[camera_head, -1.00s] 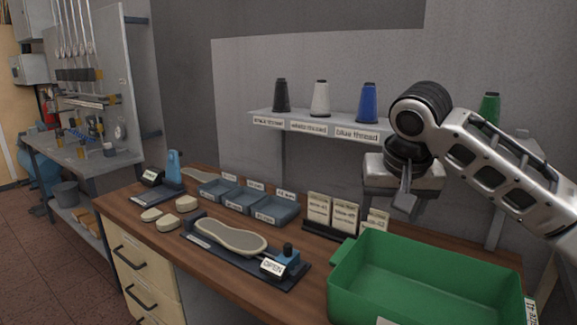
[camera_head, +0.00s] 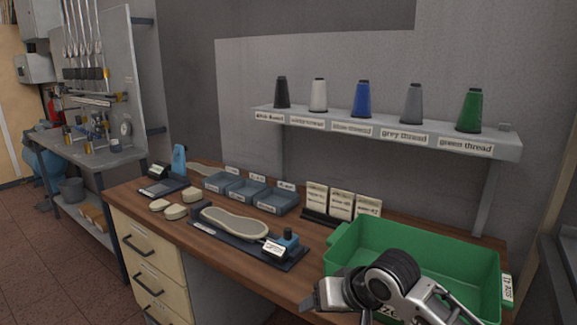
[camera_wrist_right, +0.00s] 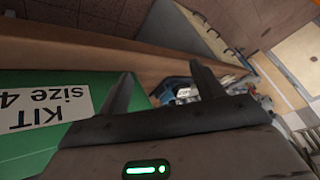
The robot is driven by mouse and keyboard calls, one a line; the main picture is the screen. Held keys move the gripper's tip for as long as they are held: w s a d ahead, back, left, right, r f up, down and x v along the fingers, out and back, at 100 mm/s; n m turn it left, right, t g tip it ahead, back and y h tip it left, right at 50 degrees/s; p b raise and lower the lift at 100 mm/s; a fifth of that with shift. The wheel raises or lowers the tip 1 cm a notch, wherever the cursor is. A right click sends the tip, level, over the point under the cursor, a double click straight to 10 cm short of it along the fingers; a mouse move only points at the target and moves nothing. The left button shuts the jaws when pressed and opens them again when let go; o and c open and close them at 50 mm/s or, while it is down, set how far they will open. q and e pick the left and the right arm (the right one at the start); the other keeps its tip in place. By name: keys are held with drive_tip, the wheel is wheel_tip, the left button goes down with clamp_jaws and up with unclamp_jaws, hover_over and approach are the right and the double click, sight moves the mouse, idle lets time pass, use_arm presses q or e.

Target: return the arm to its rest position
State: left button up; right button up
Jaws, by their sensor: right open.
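My right arm is low at the bottom right of the head view, in front of the green bin (camera_head: 480,262). Its gripper (camera_head: 318,297) is at the bench's front edge and its fingers are hard to make out there. In the right wrist view the two fingers of the gripper (camera_wrist_right: 162,73) stand apart with nothing between them. The green bin with its "KIT size 4" label (camera_wrist_right: 45,106) is at the left of that view. My left gripper is not in view.
The wooden bench (camera_head: 225,262) holds a sole in a dark fixture (camera_head: 233,222), blue trays (camera_head: 246,190), pale blocks (camera_head: 175,212) and cards (camera_head: 341,204). Thread cones stand on the shelf (camera_head: 400,134) above. Open floor (camera_head: 60,270) lies at the left.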

drive_tip(key=s+f+t, duration=0.3)
drive_tip(key=s+f, duration=0.7)
drive_tip(key=f, duration=0.3)
drive_tip(key=s+d+f+h, duration=0.1)
drive_tip(key=s+d+f, duration=0.2)
drive_tip(key=s, duration=0.3)
drive_tip(key=s+d+f+t+h, duration=0.1)
drive_tip(key=s+d+f, duration=0.2)
drive_tip(key=s+d, duration=0.2)
drive_tip(key=s, duration=0.2)
drive_tip(key=shift+s+f+n, duration=0.2)
drive_tip(key=shift+s+n, duration=0.1)
drive_tip(key=shift+n, duration=0.1)
